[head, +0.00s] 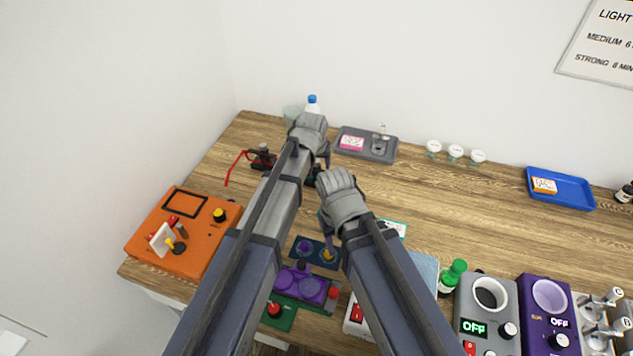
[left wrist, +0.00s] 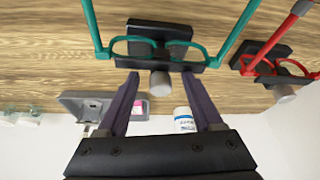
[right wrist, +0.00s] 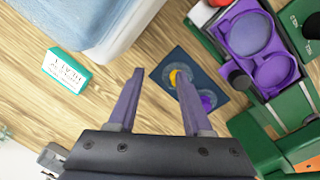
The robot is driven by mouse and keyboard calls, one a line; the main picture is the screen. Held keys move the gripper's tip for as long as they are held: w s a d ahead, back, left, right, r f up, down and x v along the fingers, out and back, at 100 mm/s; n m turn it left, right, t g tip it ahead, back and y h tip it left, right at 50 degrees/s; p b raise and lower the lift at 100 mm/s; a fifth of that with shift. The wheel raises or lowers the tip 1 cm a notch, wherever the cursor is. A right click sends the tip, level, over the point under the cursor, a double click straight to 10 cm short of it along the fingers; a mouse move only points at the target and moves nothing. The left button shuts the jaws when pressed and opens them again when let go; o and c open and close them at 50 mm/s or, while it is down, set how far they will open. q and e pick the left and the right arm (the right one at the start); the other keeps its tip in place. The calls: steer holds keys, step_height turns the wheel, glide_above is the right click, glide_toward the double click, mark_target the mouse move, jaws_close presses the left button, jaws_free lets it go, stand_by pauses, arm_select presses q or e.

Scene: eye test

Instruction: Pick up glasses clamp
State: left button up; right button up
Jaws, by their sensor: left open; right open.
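In the left wrist view, teal glasses (left wrist: 93,28) sit in a black clamp (left wrist: 147,27) with a grey knob (left wrist: 160,83). A second black clamp (left wrist: 265,52) with red glasses (left wrist: 300,7) is to its right. In the head view the red glasses (head: 236,163) show at the left, and my left arm mostly hides the teal pair. My left gripper (left wrist: 159,88) is open, its fingertips on either side of the knob in the picture; I cannot tell if they touch. My right gripper (right wrist: 160,78) is open and empty, above the table near a dark blue plate (right wrist: 166,75).
A grey tray (head: 351,130) with a pink-and-white box stands behind, near a blue-capped bottle (head: 312,105). An orange case (head: 150,240) is at the left. A purple-and-green device (head: 300,285) is in front. Bare table (head: 470,200) lies to the right of my arms.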

arm_select(q)
jaws_close()
stand_by(0.4)
stand_by(0.9)
